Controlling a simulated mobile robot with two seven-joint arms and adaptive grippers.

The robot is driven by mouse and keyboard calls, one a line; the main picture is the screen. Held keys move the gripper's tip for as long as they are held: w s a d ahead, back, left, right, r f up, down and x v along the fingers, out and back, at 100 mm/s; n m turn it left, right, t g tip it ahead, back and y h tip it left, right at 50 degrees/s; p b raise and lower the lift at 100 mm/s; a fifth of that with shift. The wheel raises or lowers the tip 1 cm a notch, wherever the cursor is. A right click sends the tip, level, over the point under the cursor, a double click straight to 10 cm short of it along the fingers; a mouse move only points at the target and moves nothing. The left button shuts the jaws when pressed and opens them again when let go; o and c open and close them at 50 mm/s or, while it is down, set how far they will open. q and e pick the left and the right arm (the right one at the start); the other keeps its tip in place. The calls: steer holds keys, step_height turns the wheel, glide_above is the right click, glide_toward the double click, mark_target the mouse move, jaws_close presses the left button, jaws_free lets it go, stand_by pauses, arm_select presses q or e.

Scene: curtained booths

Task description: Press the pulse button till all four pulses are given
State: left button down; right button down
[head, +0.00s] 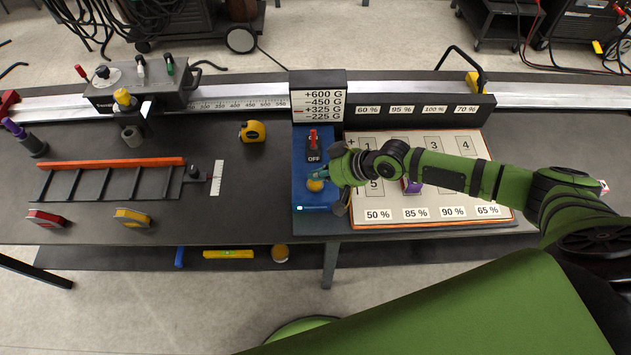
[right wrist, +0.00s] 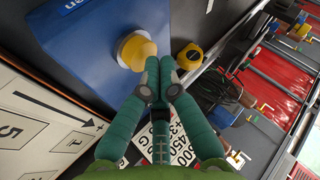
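The yellow pulse button (head: 315,185) stands on a blue control box (head: 311,163). The box has a red switch (head: 313,137) above an OFF label, and a small green light (head: 299,208) near its front edge. My right gripper (head: 322,175) is over the box beside the button. In the right wrist view its green fingertips (right wrist: 160,72) are together and empty, close to the button (right wrist: 137,50). I cannot tell whether they touch it. The sign (head: 318,105) behind lists +600, -450, +325 and -225 G. My left gripper is not in view.
A numbered board (head: 470,206) with percent labels lies under my right arm, with a purple item (head: 412,187) on it. A yellow tape measure (head: 252,131) sits left of the box. A black ladder-like frame (head: 110,182) lies further left. The bench between has free room.

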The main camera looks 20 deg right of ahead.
steer(key=shift+s+f, duration=0.1)
steer(key=shift+f, duration=0.25)
steer(key=shift+r, duration=0.1)
stand_by(0.3)
steer(key=shift+r+p, duration=0.7)
steer(key=shift+r, duration=0.2)
step_height(320, 180, up, 6)
steer(key=p, duration=0.5)
steer(key=shift+p, duration=0.35)
stand_by(3.5)
